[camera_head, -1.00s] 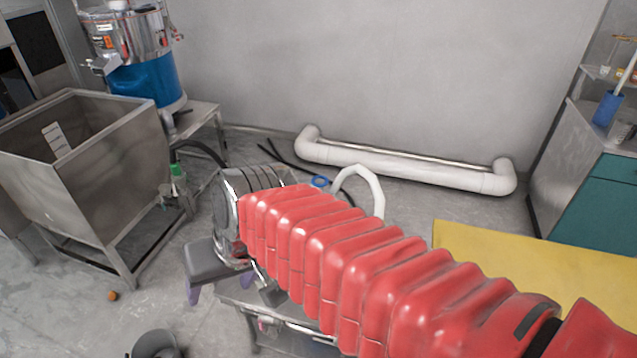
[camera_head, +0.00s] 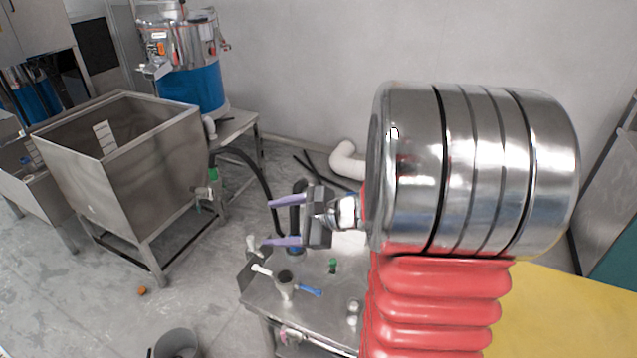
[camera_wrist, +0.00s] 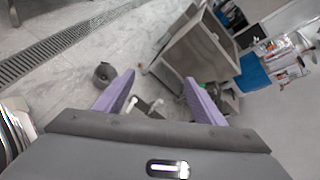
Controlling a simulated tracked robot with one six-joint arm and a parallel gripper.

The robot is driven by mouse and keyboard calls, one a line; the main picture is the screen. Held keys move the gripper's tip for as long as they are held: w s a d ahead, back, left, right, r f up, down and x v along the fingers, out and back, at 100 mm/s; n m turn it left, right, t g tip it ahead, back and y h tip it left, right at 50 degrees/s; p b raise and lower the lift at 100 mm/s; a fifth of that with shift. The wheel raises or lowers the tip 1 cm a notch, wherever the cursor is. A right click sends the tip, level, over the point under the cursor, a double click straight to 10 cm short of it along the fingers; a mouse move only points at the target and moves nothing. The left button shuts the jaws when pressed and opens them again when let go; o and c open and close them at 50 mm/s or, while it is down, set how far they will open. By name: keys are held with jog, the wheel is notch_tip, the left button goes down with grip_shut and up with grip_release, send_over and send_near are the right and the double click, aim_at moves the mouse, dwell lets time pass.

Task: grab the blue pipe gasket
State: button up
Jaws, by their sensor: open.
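My gripper (camera_head: 268,223) is open, with two purple fingers pointing left above the metal table (camera_head: 330,325). The fingers also show in the wrist view (camera_wrist: 160,77), with nothing held between them. A small blue patch (camera_head: 295,250) shows just below the lower finger, at the base of a dark upright pipe; I cannot tell if it is a gasket. The blue ring seen earlier beside a white curved pipe is not visible now; my arm covers that area. A blue valve handle (camera_head: 308,290) sits on a pipe stub on the table.
A steel bin (camera_head: 130,170) stands at left, and a blue-and-chrome machine (camera_head: 190,80) behind it. A black hose (camera_head: 255,170) curves beside the table. A white wall pipe (camera_head: 347,160) is partly hidden. A grey bucket (camera_head: 178,345) and small orange object (camera_head: 142,291) are on the floor.

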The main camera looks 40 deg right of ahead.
jog(key=s+d+f+m+t+h, duration=0.1)
jog(key=s+d+f+m+h, duration=0.1)
jog(key=d+m, duration=0.3)
jog(key=s+d+f+m+t+h, duration=0.1)
jog(key=d+f+m+h, duration=0.4)
jog(key=d, duration=0.9)
jog(key=s+d+f+m+h, duration=0.3)
jog(key=d+m, duration=0.3)
jog(key=d, duration=0.4)
jog(key=shift+d+f+t+h, duration=0.25)
jog(key=shift+f+t+h, duration=0.15)
jog(key=shift+f, duration=0.05)
jog(key=shift+w, duration=0.1)
jog(key=x, duration=0.8)
jog(key=shift+w, duration=0.3)
jog(key=shift+x, duration=2.6)
